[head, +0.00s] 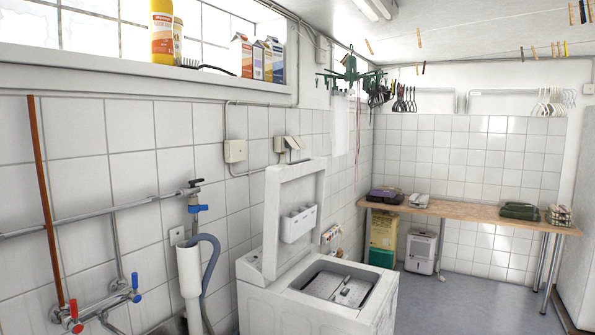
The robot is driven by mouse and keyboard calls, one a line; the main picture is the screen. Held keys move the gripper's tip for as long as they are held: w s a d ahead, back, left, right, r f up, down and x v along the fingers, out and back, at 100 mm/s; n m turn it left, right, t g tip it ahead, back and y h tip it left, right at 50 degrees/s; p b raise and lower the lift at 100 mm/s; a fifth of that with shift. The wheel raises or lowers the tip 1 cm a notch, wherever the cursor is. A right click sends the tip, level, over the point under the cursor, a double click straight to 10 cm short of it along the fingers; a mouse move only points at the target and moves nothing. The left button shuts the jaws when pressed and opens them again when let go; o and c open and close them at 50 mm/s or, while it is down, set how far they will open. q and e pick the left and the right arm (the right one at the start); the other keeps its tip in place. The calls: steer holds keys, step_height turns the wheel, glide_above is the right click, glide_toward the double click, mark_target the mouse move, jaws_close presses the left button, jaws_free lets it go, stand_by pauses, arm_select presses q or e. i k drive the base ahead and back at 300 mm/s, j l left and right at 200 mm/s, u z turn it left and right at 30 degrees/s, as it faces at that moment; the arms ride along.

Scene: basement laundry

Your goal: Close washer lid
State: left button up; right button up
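A white top-loading washer (345,312) stands at the lower middle of the head view, beside the tiled left wall. Its lid (310,178) is raised and stands nearly upright, leaning a little back toward the wall. A white dispenser tray (298,224) is on the lid's inner face. The washer's opening (342,283) is uncovered and shows grey metal inside. Neither of my grippers shows in this view.
Pipes and taps (103,307) and a grey hose (211,270) run along the wall left of the washer. A wooden table (470,212) stands at the back right with folded cloth on it. The grey floor (455,305) right of the washer is clear.

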mark_target(295, 191)
steer(key=i+l, duration=0.2)
steer(key=i, duration=0.2)
steer(key=i+l+u, duration=0.1)
steer(key=i, duration=0.35)
